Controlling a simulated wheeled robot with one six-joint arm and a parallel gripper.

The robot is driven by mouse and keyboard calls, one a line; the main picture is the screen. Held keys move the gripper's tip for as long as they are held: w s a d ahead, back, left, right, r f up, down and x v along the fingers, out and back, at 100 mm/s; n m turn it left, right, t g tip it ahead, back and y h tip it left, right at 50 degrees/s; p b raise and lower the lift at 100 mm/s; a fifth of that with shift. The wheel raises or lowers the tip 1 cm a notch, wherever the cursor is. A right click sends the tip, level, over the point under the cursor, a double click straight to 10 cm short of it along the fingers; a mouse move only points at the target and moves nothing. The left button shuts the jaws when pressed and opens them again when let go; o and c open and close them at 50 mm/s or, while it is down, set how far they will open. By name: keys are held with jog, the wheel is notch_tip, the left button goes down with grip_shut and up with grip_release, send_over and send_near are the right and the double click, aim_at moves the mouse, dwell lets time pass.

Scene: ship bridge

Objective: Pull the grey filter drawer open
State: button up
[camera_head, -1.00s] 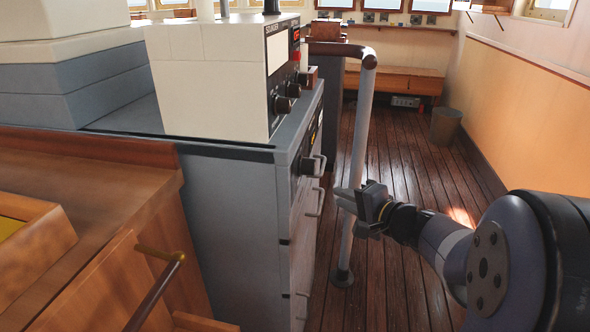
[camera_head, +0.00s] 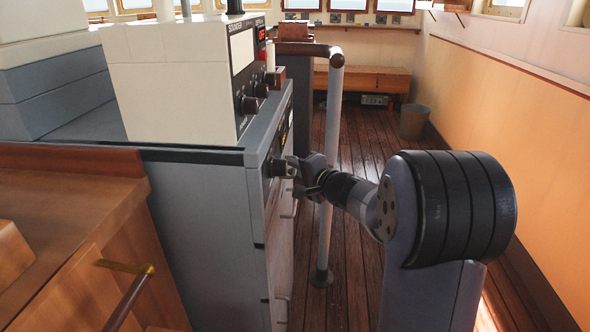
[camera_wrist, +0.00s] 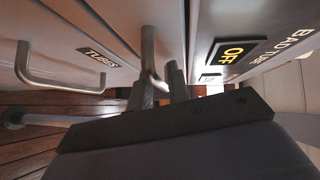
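The grey cabinet (camera_head: 205,230) stands left of centre in the head view, with its drawer front facing right. My gripper (camera_head: 293,170) is at its upper handle. In the wrist view, my gripper (camera_wrist: 160,92) has its two dark fingers either side of a metal handle (camera_wrist: 148,52). The fingers stand a little apart, and I cannot tell whether they press on it. The handle's drawer has no readable label of its own here. A neighbouring grey drawer labelled TUBES (camera_wrist: 98,57) has its own handle (camera_wrist: 60,85). I see no clear gap showing the drawer open.
A vertical rail post (camera_head: 329,190) stands just beyond my gripper and meets the plank floor (camera_head: 350,280). A panel marked OFF (camera_wrist: 232,53) lies beside the fingers. A white instrument box (camera_head: 170,85) sits on the cabinet. Floor to the right is partly clear.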

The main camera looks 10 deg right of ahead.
jog(key=shift+w, duration=0.1)
jog(key=shift+c, duration=0.6)
grip_shut()
jog(key=s+d+b, duration=0.2)
jog(key=s+d, duration=0.2)
jog(key=d, duration=0.9)
jog(key=s+d+b, duration=0.2)
jog(key=s+d, duration=0.2)
jog(key=d, duration=0.9)
jog(key=shift+s, duration=0.25)
jog(key=shift+o, duration=0.6)
grip_release()
jog(key=shift+s+d, duration=0.1)
jog(key=shift+d, duration=0.05)
